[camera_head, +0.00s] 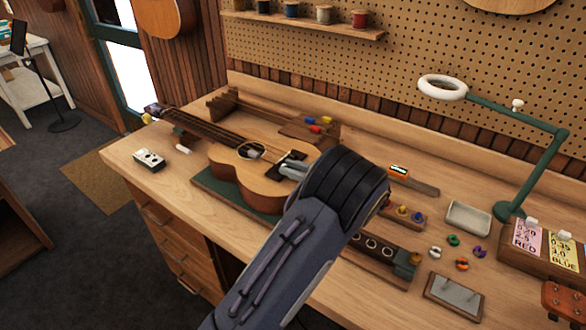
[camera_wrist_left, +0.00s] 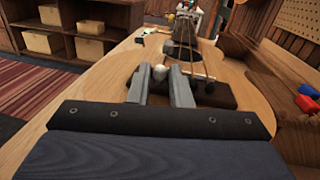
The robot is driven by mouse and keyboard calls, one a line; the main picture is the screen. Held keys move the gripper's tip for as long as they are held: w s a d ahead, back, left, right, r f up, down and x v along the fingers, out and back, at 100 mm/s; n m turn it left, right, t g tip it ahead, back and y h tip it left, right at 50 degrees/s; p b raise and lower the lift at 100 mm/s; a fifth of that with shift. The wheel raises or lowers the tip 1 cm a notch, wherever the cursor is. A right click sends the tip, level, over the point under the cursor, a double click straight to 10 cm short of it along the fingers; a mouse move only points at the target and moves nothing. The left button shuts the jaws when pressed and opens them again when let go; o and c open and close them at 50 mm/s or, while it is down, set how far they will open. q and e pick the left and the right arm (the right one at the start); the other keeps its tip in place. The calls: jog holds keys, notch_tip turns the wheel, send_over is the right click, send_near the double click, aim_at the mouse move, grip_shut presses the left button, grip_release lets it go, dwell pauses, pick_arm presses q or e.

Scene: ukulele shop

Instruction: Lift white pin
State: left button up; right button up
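The ukulele (camera_head: 244,183) lies face up on the bench, its neck toward the far left; its body also shows in the left wrist view (camera_wrist_left: 105,85). The white pin shows as a small round white head (camera_wrist_left: 159,72) at the dark bridge (camera_wrist_left: 212,94) in the left wrist view. My left gripper (camera_head: 284,168) is over the bridge. Its two grey fingers (camera_wrist_left: 160,80) stand a little apart, one on each side of the pin; I see no clear contact. The pin's shaft is hidden. My right gripper is in neither view.
A white-ringed lamp (camera_head: 443,87) stands at the right. A small tray (camera_head: 468,217), coloured pegs (camera_head: 454,240) and a card box (camera_head: 540,251) fill the right side. A tuner-like white box (camera_head: 149,159) lies at the left.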

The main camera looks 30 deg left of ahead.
pick_arm(q)
grip_shut()
notch_tip(320, 180, up, 2)
jog(key=shift+r+p, duration=0.15)
jog(key=shift+p, duration=1.05)
jog(key=shift+o, duration=2.2)
grip_release()
jog(key=shift+d, duration=0.15)
